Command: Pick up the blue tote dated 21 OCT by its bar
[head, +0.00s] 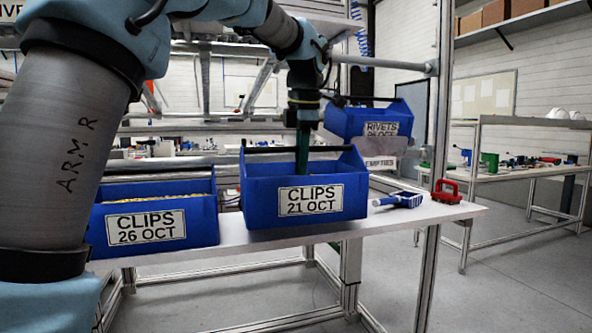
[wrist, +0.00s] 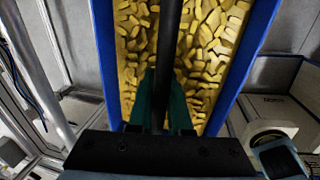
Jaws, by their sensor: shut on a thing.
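The blue tote labelled CLIPS 21 OCT (head: 345,205) is upright at the middle of the bench in the head view. Its dark bar (head: 265,149) runs lengthwise above the open top. My gripper (head: 302,160) comes straight down from above, its green fingers shut on the bar near the middle. In the wrist view, the bar (wrist: 172,40) runs between the green fingers (wrist: 165,100), with yellow pieces (wrist: 215,45) filling the tote below. I cannot tell whether the tote's base touches the bench.
A blue tote labelled CLIPS 26 OCT (head: 205,232) stands close on the left. A RIVETS tote (head: 368,122) sits higher behind. A blue-handled tool (head: 398,200) and a red object (head: 446,192) lie right on the bench (head: 420,215).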

